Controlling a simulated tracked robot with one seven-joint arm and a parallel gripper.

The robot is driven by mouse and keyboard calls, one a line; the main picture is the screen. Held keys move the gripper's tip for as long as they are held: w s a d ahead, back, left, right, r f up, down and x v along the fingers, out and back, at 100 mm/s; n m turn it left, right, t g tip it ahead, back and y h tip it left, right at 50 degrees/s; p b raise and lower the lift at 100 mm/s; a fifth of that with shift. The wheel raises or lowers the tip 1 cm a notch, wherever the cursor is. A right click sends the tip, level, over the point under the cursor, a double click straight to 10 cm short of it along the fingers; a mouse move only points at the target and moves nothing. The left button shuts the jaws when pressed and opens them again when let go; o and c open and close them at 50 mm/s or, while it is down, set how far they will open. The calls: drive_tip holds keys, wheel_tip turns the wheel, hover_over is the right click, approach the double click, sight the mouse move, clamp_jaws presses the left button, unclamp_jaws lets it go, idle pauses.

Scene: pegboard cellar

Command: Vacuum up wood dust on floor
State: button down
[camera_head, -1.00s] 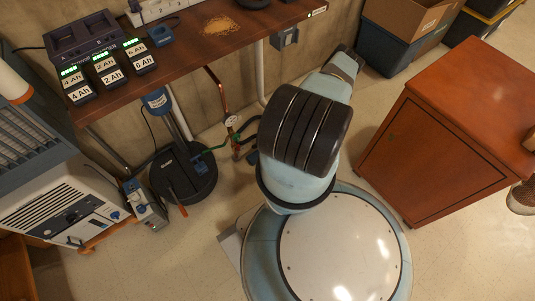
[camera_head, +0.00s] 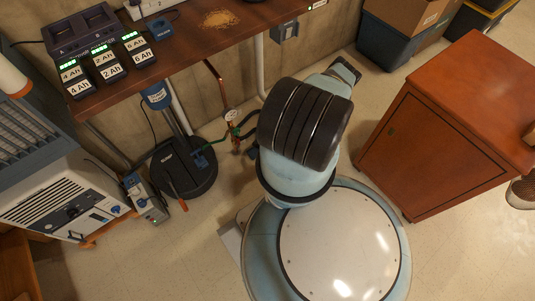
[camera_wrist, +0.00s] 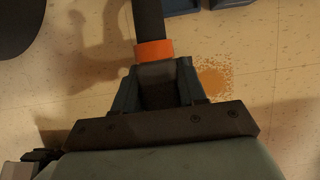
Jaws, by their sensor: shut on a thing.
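In the wrist view, my gripper (camera_wrist: 155,75) is shut on a dark tube-like tool (camera_wrist: 148,20) with an orange band. The tool reaches out past the top edge of the picture, so its far end is hidden. A patch of orange-tan wood dust (camera_wrist: 214,78) lies on the pale speckled floor, close to the right of my gripper, partly cut off from view by it. In the head view, my arm hides the gripper, the held tool and the floor dust.
A black round unit (camera_head: 185,170) stands below. A reddish cabinet (camera_head: 440,130) is at right. Blue bins (camera_head: 388,42) stand at the back. Clear floor lies between.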

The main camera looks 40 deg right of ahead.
drive_tip(key=shift+d+f, duration=0.1)
drive_tip(key=shift+f, duration=0.05)
drive_tip(key=d, duration=0.9)
drive_tip(key=shift+d+f, duration=0.2)
drive_tip(key=shift+d, duration=0.05)
drive_tip(key=shift+s+f, duration=0.1)
idle(0.3)
drive_tip(key=shift+f, duration=1.5)
drive_tip(key=shift+s, duration=0.15)
drive_tip(key=s, duration=0.7)
drive_tip(key=shift+s+d, duration=0.15)
drive_tip(key=shift+s, duration=0.25)
idle(1.0)
idle(0.6)
